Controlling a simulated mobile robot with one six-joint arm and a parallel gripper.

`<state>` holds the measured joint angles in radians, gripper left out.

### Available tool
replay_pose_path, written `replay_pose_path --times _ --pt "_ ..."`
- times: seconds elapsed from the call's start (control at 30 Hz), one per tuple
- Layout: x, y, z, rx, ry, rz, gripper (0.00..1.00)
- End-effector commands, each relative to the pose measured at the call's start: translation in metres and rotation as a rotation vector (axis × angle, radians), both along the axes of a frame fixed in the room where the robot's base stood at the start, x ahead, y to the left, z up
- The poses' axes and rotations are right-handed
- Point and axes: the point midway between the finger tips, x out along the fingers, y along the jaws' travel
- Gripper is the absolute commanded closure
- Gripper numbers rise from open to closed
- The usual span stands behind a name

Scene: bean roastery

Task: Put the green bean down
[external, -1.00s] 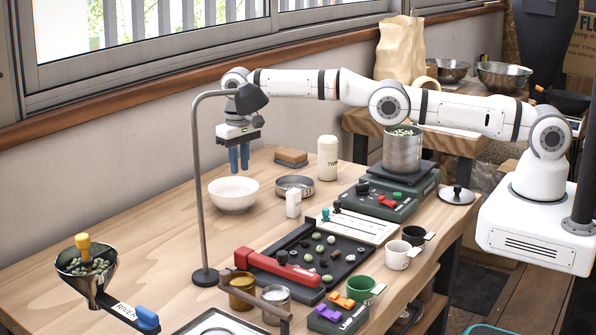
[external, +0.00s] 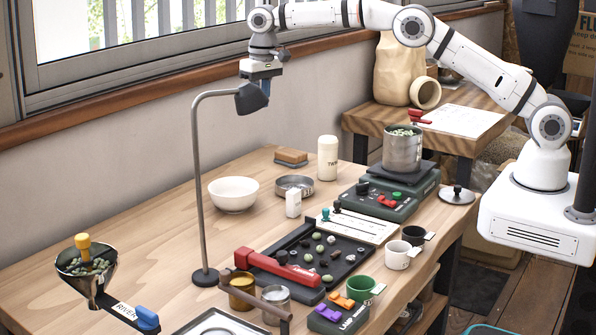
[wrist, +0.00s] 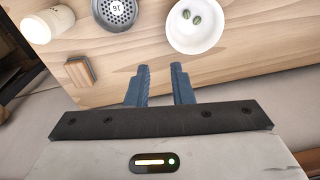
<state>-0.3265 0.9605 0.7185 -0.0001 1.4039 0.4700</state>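Two green beans (wrist: 192,18) lie inside the white bowl (wrist: 208,44) in the wrist view. The bowl also stands on the table in the external view (external: 233,203), where its inside shows no beans clearly. My gripper (wrist: 161,68) has two blue fingers with a clear gap and nothing between them. It is high above the table, apart from the bowl. More pale green beans and dark beans sit on the black tray (external: 301,232).
A lamp (external: 197,175) with a tall pole stands close to my gripper. A metal tin (external: 294,185), white shaker (external: 327,158) and sponge block (external: 291,157) surround the bowl. A bean-filled pot (external: 402,152) stands on the scale; a funnel (external: 86,275) is front left.

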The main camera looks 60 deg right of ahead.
Motion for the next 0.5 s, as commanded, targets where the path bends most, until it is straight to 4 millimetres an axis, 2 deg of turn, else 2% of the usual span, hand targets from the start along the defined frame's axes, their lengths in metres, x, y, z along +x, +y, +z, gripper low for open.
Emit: replay_pose_path --times 0.03,0.2,0.37,0.5 --pt "-0.009 -0.016 0.023 0.002 -0.011 0.003 0.79" --pt "-0.049 -0.063 0.073 0.005 -0.042 0.024 0.79" --pt "-0.101 -0.106 0.109 0.004 -0.070 0.043 0.79" --pt "-0.157 -0.141 0.128 0.001 -0.096 0.059 0.79"
